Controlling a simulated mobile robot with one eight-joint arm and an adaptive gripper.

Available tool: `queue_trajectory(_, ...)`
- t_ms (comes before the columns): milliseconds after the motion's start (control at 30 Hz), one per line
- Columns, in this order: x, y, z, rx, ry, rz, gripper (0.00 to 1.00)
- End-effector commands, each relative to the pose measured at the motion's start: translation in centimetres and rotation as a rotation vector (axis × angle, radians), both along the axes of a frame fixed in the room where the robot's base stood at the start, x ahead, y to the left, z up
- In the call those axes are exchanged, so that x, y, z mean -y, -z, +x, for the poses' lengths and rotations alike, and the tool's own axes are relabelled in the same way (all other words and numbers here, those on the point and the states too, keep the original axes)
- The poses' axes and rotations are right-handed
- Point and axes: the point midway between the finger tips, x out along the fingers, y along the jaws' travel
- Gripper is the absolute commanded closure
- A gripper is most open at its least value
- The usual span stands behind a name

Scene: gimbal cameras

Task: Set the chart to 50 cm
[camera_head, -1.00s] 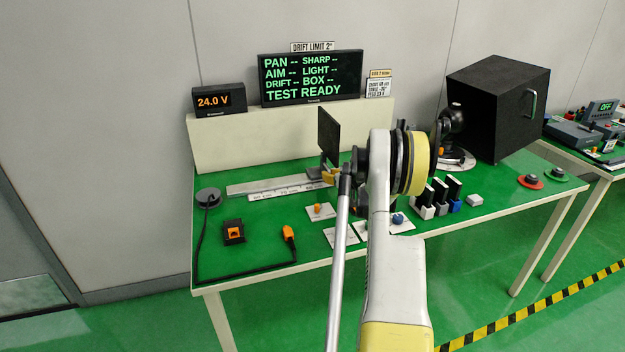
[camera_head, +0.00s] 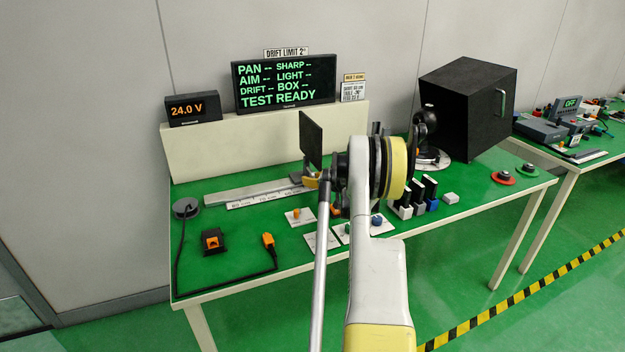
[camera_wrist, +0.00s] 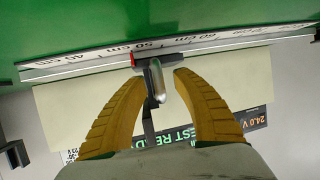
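The chart (camera_head: 311,139) is a dark upright panel on a small carriage at the right part of the visible rail (camera_head: 245,190). A silver handle (camera_wrist: 156,82) sticks out from the carriage. My gripper (camera_wrist: 158,76) has its yellow fingers on either side of this handle, with visible gaps. In the head view my arm hides most of the gripper (camera_head: 311,180).
The display (camera_head: 284,80) reads TEST READY with blank values. Small knobs on plates (camera_head: 297,215) lie in front of the rail. A cable with an orange plug (camera_head: 268,241) lies at the left front.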

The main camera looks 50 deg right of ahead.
Motion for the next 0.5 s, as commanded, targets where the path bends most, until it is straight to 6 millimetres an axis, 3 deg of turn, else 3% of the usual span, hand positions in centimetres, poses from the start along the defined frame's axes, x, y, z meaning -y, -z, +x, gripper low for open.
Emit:
queue_trajectory(167, -0.5, -0.8, -1.8, 0.000, 0.003, 0.000, 0.66)
queue_trajectory(500, -2.9, -3.6, -8.1, 0.000, 0.002, 0.000, 0.66)
